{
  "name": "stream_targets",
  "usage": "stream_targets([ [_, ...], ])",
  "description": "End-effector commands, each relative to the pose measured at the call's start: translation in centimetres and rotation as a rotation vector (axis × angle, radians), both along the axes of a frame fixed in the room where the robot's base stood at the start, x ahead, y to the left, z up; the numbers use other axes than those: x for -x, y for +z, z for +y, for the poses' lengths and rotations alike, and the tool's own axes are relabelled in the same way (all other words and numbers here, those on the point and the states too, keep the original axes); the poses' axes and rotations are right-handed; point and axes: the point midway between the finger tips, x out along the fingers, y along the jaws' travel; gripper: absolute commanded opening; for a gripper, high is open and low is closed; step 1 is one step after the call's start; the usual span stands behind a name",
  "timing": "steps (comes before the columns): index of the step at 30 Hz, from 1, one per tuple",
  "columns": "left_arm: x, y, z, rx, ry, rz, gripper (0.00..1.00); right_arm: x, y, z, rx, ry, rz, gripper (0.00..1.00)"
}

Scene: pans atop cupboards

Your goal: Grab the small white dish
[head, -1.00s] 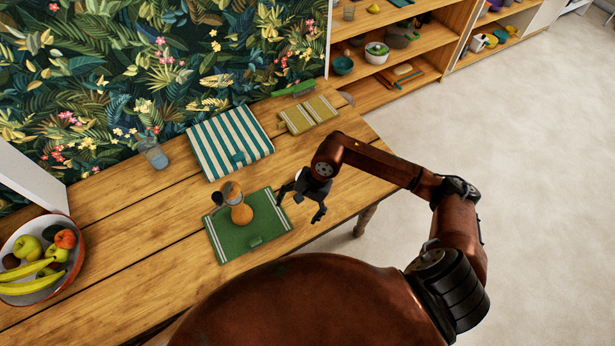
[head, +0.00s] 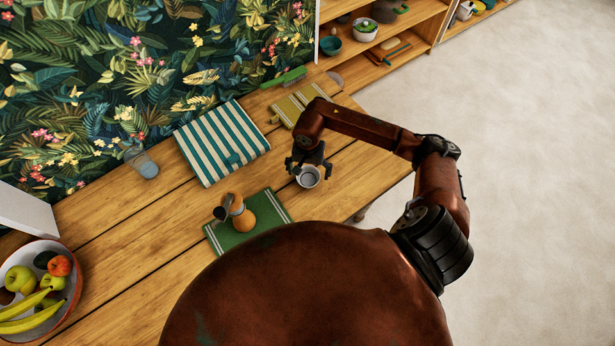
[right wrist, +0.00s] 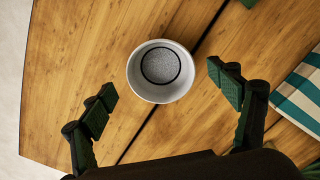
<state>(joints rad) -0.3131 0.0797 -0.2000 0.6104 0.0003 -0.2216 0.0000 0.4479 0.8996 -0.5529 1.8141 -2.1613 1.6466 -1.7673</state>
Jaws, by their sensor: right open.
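The small white dish (head: 308,177) stands on the wooden table near its right end. It is round, with a grey inside. In the right wrist view the dish (right wrist: 161,71) lies ahead of and between the spread fingers, clear of both. My right gripper (head: 310,168) is open and empty, close over the dish in the head view. Its two dark green finger pads show apart in the right wrist view (right wrist: 168,92). My left gripper is not in view.
A green mat (head: 270,211) with an orange-and-grey item (head: 240,214) lies left of the dish. A striped cloth (head: 221,142) and a yellow-green cloth (head: 300,103) lie behind. A fruit bowl (head: 72,293) stands at far left, a glass (head: 143,163) by the wall. Table right of the dish is clear.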

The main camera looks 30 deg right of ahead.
Motion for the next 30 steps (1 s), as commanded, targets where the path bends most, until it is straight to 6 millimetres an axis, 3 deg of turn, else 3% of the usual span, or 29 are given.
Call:
stream_targets([
  [6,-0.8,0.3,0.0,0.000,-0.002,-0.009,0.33,-0.1,-3.1,0.1,-0.003,-0.001,0.001,0.82],
  [12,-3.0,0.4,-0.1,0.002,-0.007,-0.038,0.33,-0.2,-3.7,0.1,-0.001,0.002,-0.002,0.82],
  [16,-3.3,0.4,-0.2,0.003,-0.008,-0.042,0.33,-0.2,-3.7,0.1,-0.001,0.003,-0.002,0.82],
  [30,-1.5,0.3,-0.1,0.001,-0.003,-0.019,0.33,-0.2,-3.7,0.1,-0.002,0.003,-0.001,0.49],
])
